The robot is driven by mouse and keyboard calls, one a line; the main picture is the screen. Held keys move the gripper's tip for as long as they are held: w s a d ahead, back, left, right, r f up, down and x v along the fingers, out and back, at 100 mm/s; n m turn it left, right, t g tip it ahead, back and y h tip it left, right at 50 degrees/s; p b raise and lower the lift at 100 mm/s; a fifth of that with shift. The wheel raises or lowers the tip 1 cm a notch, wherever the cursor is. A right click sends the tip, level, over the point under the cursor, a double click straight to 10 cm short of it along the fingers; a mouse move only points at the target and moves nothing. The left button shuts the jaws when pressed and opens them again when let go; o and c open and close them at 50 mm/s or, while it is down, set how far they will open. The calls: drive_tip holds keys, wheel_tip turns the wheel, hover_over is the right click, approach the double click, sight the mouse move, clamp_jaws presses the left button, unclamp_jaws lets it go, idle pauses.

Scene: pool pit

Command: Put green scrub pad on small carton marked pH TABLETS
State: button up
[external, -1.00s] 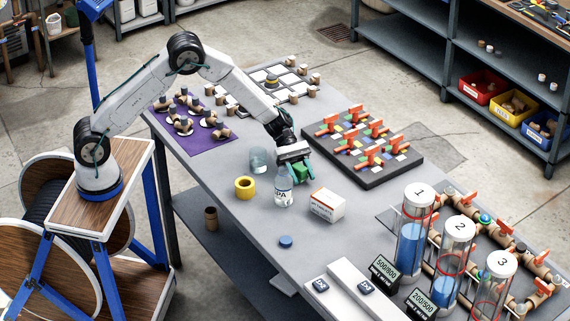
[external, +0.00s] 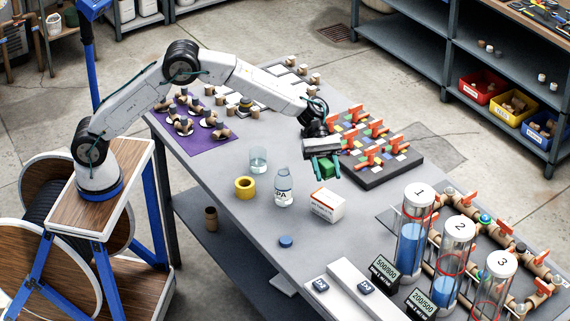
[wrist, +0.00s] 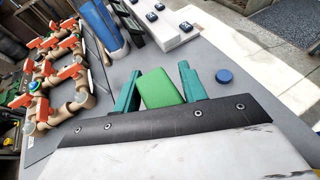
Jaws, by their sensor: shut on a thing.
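My gripper (external: 325,168) is shut on the green scrub pad (external: 326,171), above the table. In the wrist view the green scrub pad (wrist: 160,88) sits between the two teal fingers of my gripper (wrist: 157,88). The small white carton (external: 327,208) with red print stands on the table, below the pad in the external view. Its lettering is too small to read. The carton does not show in the wrist view, where my gripper covers the near part of the table.
A dark board with orange valves (external: 370,150) lies behind. Tall numbered cylinders (external: 413,235) stand to the right.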

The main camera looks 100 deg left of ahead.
sight(329, 200)
drive_tip(key=shift+w+d+r, duration=0.15)
drive_tip(key=shift+w+r, duration=0.4)
drive_tip(key=shift+r, duration=0.05)
drive_tip(key=shift+f, duration=0.1)
wheel_tip(329, 200, down, 9)
drive_tip(key=shift+f, duration=0.1)
drive_tip(key=shift+f, duration=0.1)
drive_tip(key=o, duration=1)
drive_tip(key=shift+c, duration=0.2)
